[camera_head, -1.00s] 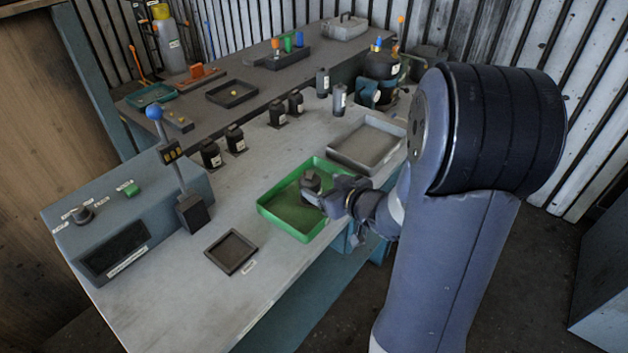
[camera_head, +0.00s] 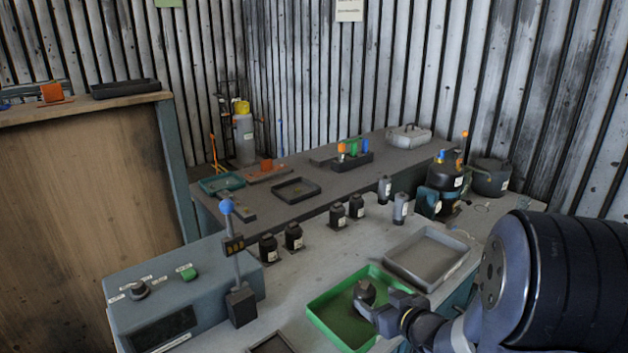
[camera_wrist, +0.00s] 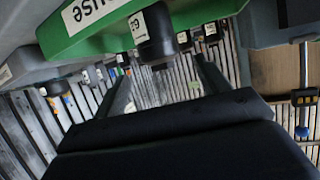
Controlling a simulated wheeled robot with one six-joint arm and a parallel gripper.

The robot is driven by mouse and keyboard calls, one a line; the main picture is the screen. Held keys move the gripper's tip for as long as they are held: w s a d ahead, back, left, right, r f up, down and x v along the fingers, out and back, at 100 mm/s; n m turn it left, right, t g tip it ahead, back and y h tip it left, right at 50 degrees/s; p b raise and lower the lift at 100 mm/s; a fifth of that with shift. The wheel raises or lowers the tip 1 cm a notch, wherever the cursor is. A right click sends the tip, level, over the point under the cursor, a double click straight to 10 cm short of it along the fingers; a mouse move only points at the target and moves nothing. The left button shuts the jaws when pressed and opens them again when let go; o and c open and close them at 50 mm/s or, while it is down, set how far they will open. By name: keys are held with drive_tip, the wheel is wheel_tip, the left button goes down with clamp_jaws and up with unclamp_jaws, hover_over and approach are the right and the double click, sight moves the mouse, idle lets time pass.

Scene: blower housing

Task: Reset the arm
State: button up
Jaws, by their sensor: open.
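My gripper (camera_head: 372,306) is at the front right of the green tray (camera_head: 321,311) on the bench, reaching in over its rim. A small dark part (camera_head: 364,291) is in the tray, just beyond the fingertips. In the wrist view, which looks upside down, the two fingers (camera_wrist: 165,82) stand apart with nothing between them. The dark part (camera_wrist: 156,36) shows beyond them against the green tray (camera_wrist: 95,22). Whether a finger touches the part cannot be told. My arm covers the bench's right front.
A grey tray (camera_head: 428,258) lies behind the green one. Several dark bottles (camera_head: 293,237) stand behind it along the raised shelf. A blue-knobbed lever (camera_head: 233,262) and a control box (camera_head: 185,290) are at left. A dark square tray (camera_head: 272,344) is at the front edge.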

sight(368, 288)
drive_tip(key=x, duration=0.8)
drive_tip(key=shift+w+f+b, duration=0.15)
drive_tip(key=shift+f+b, duration=0.2)
drive_tip(key=shift+f, duration=0.05)
drive_tip(key=shift+r+p, duration=0.35)
drive_tip(key=shift+r, duration=0.65)
